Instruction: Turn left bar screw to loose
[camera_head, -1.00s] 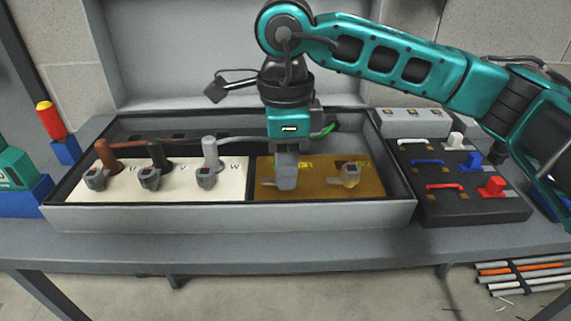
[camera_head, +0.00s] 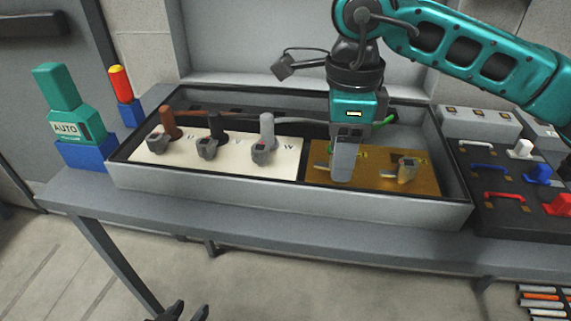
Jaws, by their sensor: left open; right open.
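A brass-coloured bar plate (camera_head: 374,177) lies in the right part of the grey tray (camera_head: 280,202). My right gripper (camera_head: 342,172) points down over the left end of this plate, where the left bar screw is mostly hidden behind its fingers. A small piece of metal (camera_head: 321,167) shows just left of the fingers. I cannot tell whether the fingers touch the screw. The right bar screw (camera_head: 406,168) stands uncovered to the right. My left gripper (camera_head: 187,312) shows only its dark fingertips at the bottom edge, apart and empty, below the table front.
Three grey clamps (camera_head: 208,148) with brown, black and grey cables stand on the cream panel (camera_head: 285,162). A green AUTO device (camera_head: 75,115) and a red-yellow piece (camera_head: 121,85) stand left. A black board (camera_head: 515,211) with coloured handles and plugs lies right.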

